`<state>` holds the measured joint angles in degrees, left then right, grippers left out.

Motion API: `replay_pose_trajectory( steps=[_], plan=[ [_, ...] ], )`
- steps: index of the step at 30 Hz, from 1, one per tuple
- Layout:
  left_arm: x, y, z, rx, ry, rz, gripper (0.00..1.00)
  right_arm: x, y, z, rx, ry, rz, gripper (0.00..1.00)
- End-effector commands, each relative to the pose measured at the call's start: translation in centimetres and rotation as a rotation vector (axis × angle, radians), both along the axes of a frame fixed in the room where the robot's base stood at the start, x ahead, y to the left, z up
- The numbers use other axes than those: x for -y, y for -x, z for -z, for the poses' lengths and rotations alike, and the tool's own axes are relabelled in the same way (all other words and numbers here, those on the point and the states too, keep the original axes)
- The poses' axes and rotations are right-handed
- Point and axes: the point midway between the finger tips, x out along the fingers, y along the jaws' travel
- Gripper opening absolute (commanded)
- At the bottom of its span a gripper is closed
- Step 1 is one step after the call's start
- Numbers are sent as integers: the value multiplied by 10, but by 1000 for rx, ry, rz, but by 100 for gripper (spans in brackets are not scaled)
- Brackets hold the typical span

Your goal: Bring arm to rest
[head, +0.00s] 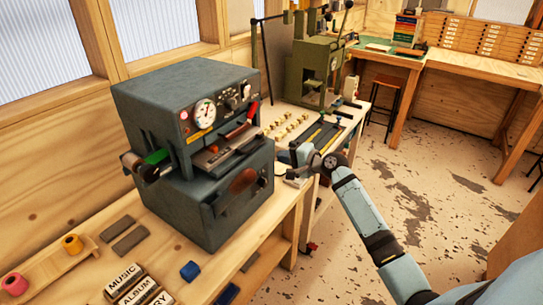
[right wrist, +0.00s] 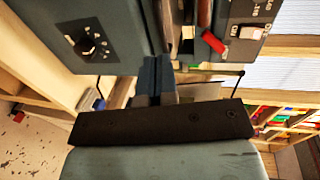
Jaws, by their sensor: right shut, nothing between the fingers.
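My right arm (head: 360,210) reaches in from the lower right of the head view. Its gripper (head: 290,177) is just right of the grey foil machine (head: 185,95), near the machine's front right corner. The gripper is small and partly merged with the arm there. In the right wrist view the blue-grey fingers (right wrist: 154,75) are together with nothing between them, in front of the machine's grey body (right wrist: 90,40). Whether they touch the machine I cannot tell. My left arm does not show.
An orange roll (head: 72,243) and a pink roll (head: 14,284) sit on a wooden holder at lower left. A green press (head: 315,70) stands farther along the bench. Open floor (head: 420,180) lies to the right.

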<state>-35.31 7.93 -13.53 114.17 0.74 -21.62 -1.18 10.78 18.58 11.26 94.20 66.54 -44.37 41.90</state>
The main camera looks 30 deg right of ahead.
Motion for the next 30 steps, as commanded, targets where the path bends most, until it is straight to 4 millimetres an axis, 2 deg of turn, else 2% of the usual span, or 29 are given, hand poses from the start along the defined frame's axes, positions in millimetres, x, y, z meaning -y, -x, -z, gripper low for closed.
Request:
replay_pose_trajectory(
  steps=[1, 6, 14, 17, 20, 23, 24, 26, 27, 30],
  plan=[
    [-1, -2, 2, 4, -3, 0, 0, 3, 9, 0, -1, 3, -1, 0],
    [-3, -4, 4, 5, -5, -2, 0, 10, 24, -5, -1, 0, -1, 0],
    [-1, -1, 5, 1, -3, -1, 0, 11, 28, -6, -1, 1, -1, 0],
    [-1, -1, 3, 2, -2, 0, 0, 5, 33, 7, -12, 41, -3, 0],
    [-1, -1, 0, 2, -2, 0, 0, -15, 51, 41, -30, 162, -12, 0],
    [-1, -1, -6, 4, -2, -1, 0, -46, 85, 90, -49, 371, -46, 0],
    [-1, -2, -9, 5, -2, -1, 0, -61, 104, 111, -51, 468, -69, 0],
    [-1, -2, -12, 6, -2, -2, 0, -84, 134, 138, -46, 618, -112, 0],
    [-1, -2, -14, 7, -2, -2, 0, -100, 155, 154, -37, 715, -147, 0],
    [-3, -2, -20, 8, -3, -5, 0, -140, 211, 184, 4, 950, -245, 0]
  ],
)
